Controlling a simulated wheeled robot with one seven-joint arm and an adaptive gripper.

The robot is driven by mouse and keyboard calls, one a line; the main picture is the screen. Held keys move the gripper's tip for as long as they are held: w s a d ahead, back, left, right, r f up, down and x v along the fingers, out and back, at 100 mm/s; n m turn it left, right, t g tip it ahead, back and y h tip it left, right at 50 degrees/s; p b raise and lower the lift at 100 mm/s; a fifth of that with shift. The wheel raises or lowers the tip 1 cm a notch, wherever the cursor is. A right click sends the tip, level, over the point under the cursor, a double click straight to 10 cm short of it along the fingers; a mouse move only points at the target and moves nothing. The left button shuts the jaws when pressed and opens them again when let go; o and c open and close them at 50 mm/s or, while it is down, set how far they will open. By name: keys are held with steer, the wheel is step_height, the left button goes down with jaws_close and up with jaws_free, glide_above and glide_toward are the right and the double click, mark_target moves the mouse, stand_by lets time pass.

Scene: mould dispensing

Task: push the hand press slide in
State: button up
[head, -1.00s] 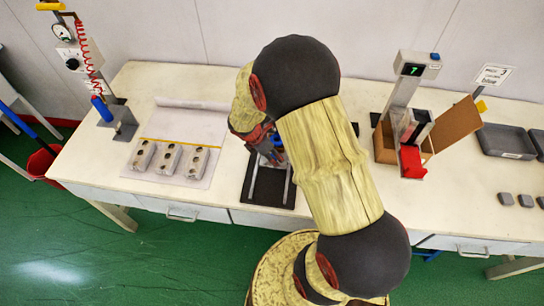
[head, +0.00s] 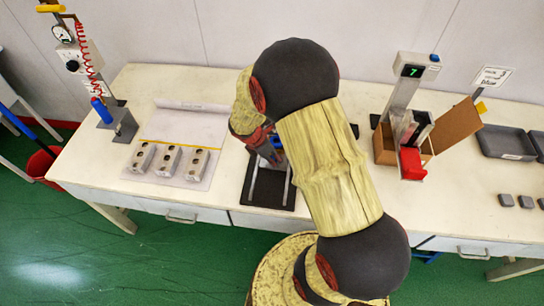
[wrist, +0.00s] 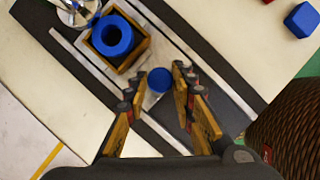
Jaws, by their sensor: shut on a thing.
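The hand press has a dark base (head: 265,197) with two pale rails, at the table's front middle in the head view. In the wrist view, its slide carries a yellow-walled square box (wrist: 140,50) with a blue ring (wrist: 112,36) inside. A round blue knob (wrist: 160,80) sits beside the box, between the rails. My gripper (wrist: 159,86) has its fingers on either side of the knob and is shut on it. A shiny metal part (wrist: 77,12) of the press stands at the box's far corner. In the head view my arm hides most of the press.
Three grey blocks with holes (head: 168,161) lie on a pale sheet left of the press. A gauge stand (head: 122,125) is at the far left. A display stand (head: 400,95), open carton (head: 455,128) and grey tray (head: 505,140) are at right.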

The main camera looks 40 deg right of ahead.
jaws_close()
steer(key=shift+w+d+r+p, duration=0.1)
steer(key=shift+w+d+p, duration=0.6)
steer(key=shift+w+d, duration=0.75)
steer(key=o, duration=0.9)
jaws_free()
steer(key=shift+d, duration=0.1)
steer(key=shift+c, duration=0.2)
steer(key=shift+o, duration=0.5)
steer(key=v, duration=1.1)
steer(key=shift+a+r, duration=0.25)
steer(key=shift+r, duration=0.1)
